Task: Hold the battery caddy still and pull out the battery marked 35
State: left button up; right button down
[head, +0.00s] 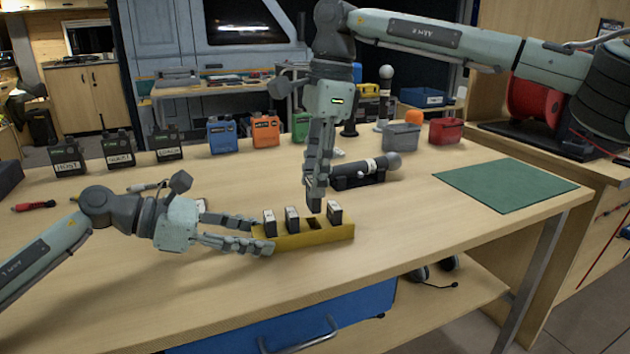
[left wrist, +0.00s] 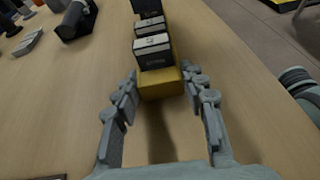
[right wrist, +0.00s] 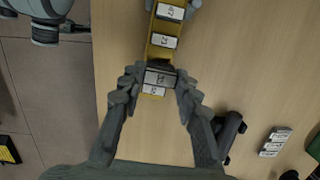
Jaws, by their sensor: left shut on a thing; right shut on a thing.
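The yellow battery caddy (head: 305,236) lies on the wooden table, with upright dark batteries (head: 292,218) in its slots and an empty slot between the two at the right. My left gripper (head: 258,235) is shut on the caddy's left end, one finger along each side; the left wrist view shows that end (left wrist: 160,86) between the fingers. My right gripper (head: 318,180) points down and is shut on a dark battery (head: 314,202), held above the empty slot. In the right wrist view the held battery (right wrist: 160,78) has a white label, too small to read surely.
A black cylindrical device (head: 362,171) lies close behind the caddy. Several radios (head: 222,135) stand along the back. A green mat (head: 505,184) lies at the right. The table in front of the caddy is clear to its edge.

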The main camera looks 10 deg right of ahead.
pick_arm(q)
jog(key=o, duration=1.3)
jog(key=shift+c, duration=0.2)
